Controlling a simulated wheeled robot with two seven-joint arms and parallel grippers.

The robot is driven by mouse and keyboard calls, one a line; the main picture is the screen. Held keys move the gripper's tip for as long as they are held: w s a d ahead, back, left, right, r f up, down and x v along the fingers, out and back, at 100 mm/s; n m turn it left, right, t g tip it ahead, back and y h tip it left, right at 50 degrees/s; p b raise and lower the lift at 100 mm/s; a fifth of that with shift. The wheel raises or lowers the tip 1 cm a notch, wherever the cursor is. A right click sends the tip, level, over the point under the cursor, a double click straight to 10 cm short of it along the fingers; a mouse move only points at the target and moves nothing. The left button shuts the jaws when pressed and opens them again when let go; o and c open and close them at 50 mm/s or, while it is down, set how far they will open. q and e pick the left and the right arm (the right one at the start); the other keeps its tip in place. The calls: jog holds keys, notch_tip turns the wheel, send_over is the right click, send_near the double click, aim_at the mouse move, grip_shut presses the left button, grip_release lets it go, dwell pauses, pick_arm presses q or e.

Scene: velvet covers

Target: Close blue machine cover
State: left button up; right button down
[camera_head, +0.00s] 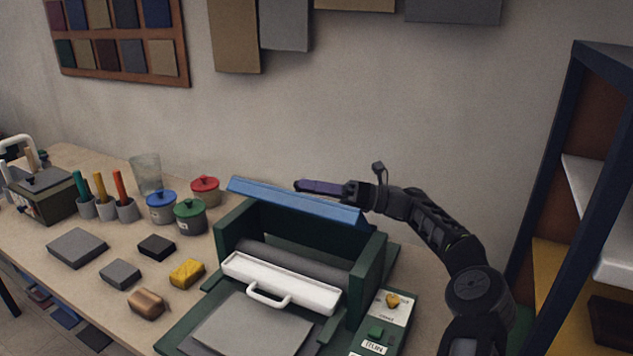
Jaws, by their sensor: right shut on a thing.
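The blue machine cover (296,204) is a long panel along the top of the dark green machine (232,228). It is raised and tilted, and the front below it is open. My right gripper (352,191) is behind and just above the cover's right part. It is shut on a long dark purple thing (322,187), which points left behind the cover's upper edge. I cannot tell whether this thing touches the cover. My left gripper is not in view.
Inside the machine are a grey roller (290,262) and a white bar with a handle (280,283). Blocks, lidded pots and cups of markers stand on the table to the left. A shelf (545,180) stands at the right, and the wall is close behind.

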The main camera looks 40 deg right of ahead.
jog(key=s+a+f+n+g+h+b, duration=0.2)
jog(key=s+a+f+n+h+b, duration=0.1)
jog(key=f+n, duration=0.4)
jog(key=shift+a+f+n+g+h+b, duration=0.25)
jog(key=shift+a+n+h+b, duration=0.25)
jog(key=shift+a+n, duration=0.7)
jog(key=c, duration=1.1)
grip_release()
jog(key=shift+w+a, duration=0.1)
jog(key=shift+p+v, duration=0.85)
jog(key=shift+v, duration=3.1)
